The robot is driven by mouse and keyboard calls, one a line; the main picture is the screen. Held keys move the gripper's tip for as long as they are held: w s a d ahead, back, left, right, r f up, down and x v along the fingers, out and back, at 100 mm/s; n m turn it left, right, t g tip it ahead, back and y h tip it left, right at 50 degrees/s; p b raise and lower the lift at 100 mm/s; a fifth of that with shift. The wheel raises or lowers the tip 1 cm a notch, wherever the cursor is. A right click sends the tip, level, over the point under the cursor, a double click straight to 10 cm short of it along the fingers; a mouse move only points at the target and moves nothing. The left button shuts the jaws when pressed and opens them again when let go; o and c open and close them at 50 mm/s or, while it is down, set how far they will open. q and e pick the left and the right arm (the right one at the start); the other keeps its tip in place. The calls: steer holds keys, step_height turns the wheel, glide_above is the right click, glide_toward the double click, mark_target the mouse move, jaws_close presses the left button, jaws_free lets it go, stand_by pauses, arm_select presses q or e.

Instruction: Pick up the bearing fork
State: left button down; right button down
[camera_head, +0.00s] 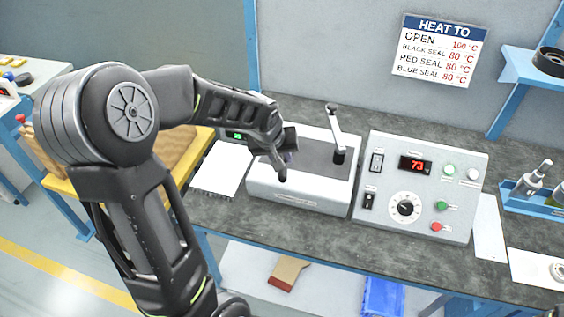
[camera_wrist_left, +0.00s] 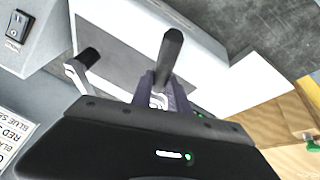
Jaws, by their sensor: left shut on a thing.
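My left gripper (camera_head: 286,158) is above the left part of the white heater box. It is shut on a dark, rounded handle, which I take to be the bearing fork's; it sticks out past the fingers in the left wrist view (camera_wrist_left: 172,50). In the head view the bearing fork's dark end (camera_head: 282,174) shows below the fingers; the rest of it is hidden by the gripper. I cannot tell if it touches the box. My right gripper is not in view.
A control panel (camera_head: 455,215) showing 73 stands further right. A blue tray (camera_head: 530,204) is at the far right. White paper (camera_head: 222,168) lies left.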

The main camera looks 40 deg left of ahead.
arm_select(q)
step_height(320, 180, up, 8)
steer(key=shift+f+b, duration=0.1)
steer(key=shift+b, duration=0.35)
steer(key=shift+f, duration=0.1)
